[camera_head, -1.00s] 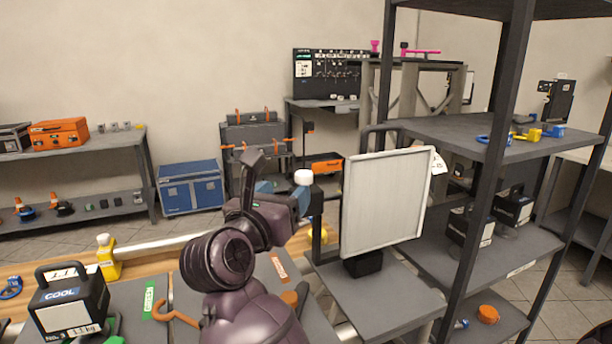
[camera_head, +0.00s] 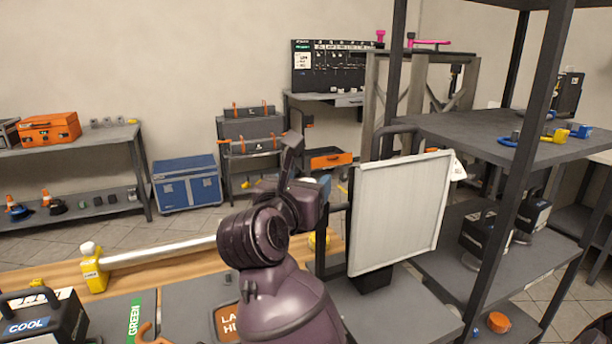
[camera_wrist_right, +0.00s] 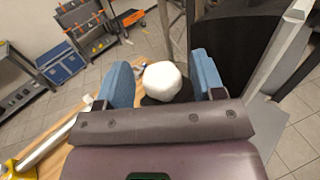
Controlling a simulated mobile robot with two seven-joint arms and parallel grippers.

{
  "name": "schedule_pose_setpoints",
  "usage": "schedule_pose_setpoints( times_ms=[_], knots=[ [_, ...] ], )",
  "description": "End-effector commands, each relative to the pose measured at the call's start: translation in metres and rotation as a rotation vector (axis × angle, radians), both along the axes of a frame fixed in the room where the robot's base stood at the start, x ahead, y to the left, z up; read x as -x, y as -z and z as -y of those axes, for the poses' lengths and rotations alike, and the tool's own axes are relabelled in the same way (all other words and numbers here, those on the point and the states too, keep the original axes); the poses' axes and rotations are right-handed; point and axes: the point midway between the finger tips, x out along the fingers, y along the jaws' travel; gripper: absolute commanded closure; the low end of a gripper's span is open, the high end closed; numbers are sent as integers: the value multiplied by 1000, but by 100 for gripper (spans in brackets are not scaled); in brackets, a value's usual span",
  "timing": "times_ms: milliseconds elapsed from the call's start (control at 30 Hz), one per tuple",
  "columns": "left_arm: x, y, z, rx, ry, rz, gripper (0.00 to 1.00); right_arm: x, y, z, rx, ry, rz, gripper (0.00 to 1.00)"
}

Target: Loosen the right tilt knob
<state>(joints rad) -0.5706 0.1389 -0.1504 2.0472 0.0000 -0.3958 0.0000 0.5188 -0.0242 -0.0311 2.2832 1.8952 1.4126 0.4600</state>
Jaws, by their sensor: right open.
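The white right tilt knob (camera_wrist_right: 167,82) shows in the right wrist view, between the two blue fingers of my right gripper (camera_wrist_right: 162,76). The fingers are apart, one on each side of it, with visible gaps, so nothing is gripped. A dark round part sits behind the knob. In the head view my right gripper (camera_head: 322,188) is beside the left edge of the pale framed light panel (camera_head: 400,212), and my wrist hides the knob. The panel stands nearly upright on a dark mount. My left gripper is not in view.
A dark shelf rack (camera_head: 480,130) stands close on the right. A silver tube (camera_head: 160,250) with a yellow end block (camera_head: 93,272) lies left of my arm. A black COOL weight (camera_head: 40,318) is at lower left. A blue chest (camera_head: 187,185) stands on the floor behind.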

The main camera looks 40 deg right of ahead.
Motion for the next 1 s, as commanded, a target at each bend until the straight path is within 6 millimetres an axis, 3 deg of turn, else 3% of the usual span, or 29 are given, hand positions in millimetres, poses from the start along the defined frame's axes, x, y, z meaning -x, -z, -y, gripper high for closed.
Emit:
schedule_pose_setpoints(
  times_ms=[467,767,1000],
  knots=[
    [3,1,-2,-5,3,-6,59,1,0,4,0,-1,0,39],
    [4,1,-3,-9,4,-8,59,1,0,4,0,-1,0,84],
    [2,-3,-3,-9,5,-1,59,2,-1,4,-1,-26,0,84]
  ],
)
